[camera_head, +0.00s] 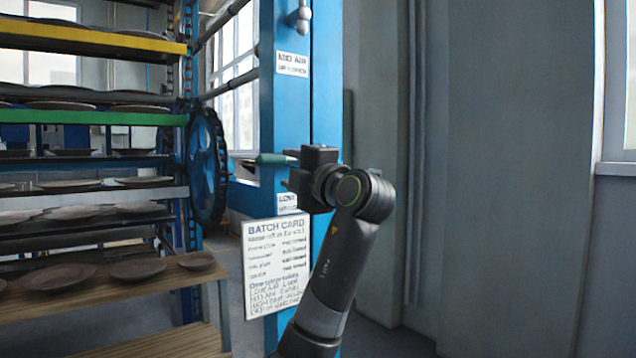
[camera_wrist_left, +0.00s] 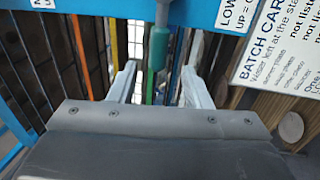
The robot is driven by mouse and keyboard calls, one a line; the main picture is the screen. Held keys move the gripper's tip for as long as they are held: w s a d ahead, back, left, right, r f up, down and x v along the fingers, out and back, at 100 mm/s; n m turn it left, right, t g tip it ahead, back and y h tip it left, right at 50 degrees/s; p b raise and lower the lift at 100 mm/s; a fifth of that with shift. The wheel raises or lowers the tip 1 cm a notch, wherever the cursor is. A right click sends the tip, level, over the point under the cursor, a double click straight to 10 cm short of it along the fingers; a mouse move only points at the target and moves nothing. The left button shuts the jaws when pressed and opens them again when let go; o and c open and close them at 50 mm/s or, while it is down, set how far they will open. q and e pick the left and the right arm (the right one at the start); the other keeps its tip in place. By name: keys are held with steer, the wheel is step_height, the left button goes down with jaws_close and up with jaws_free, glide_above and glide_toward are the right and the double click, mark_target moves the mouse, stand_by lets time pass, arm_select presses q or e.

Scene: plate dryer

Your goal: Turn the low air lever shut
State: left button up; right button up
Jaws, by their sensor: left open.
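The low air lever has a green handle (camera_head: 274,159) that points left, roughly level, from the blue post (camera_head: 285,110). In the left wrist view the green handle (camera_wrist_left: 158,48) lies between the two fingers, just beyond their tips. My left gripper (camera_head: 293,172) is at the post beside the lever and hides the lever's pivot. In the left wrist view its fingers (camera_wrist_left: 158,78) are spread apart with a gap on each side of the handle. A partly hidden label (camera_head: 287,202) sits below the lever. My right gripper is in neither view.
A batch card (camera_head: 276,262) hangs on the post below the lever. The mid air lever (camera_head: 300,16) is higher up, above its label (camera_head: 292,64). A blue handwheel (camera_head: 207,165) and racks of plates (camera_head: 70,213) stand to the left. A grey wall is at the right.

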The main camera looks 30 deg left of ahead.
arm_select(q)
steer(key=v, duration=0.9)
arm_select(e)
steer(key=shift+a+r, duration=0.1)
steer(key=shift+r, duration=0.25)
